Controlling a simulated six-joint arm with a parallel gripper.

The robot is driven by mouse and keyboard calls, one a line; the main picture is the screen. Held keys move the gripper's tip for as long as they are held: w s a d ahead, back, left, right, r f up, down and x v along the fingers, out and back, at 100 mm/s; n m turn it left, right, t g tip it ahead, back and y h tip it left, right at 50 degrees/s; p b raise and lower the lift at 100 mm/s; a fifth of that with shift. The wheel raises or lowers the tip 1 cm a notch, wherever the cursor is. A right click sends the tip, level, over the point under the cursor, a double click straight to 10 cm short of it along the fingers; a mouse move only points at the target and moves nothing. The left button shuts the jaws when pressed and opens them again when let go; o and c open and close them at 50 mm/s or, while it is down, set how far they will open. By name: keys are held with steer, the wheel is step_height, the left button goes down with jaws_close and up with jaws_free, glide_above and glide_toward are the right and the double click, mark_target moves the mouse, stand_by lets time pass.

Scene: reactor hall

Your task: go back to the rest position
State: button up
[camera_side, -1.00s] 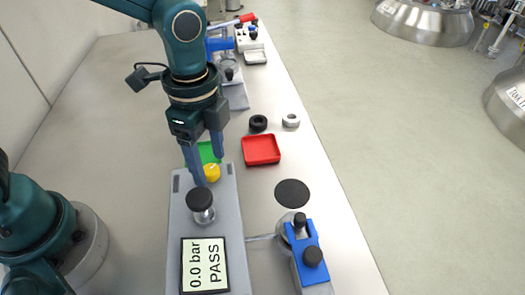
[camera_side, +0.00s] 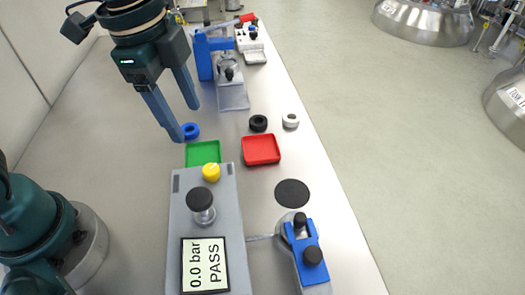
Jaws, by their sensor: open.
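My gripper (camera_side: 186,122) is open, with its two blue fingers apart and nothing between them. It hangs in the air over the left part of the table, up and left of the green tray (camera_side: 203,153). A blue ring (camera_side: 190,131) shows just beside the tip of the nearer finger. I cannot tell whether they touch, but the ring appears to lie on the table behind it.
A red tray (camera_side: 261,149) sits beside the green one. A blue clamp device (camera_side: 308,255) stands front right, near a black disc (camera_side: 292,193). A blue press (camera_side: 204,57) stands at the back. The left table is clear.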

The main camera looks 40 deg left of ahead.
steer(key=s+a+n+t, duration=0.3)
steer(key=s+a+n, duration=0.2)
steer(key=n, duration=0.8)
steer(key=s, duration=0.2)
steer(key=shift+s+a+t, duration=0.3)
steer(key=shift+s+a, duration=0.05)
steer(key=shift+s, duration=0.05)
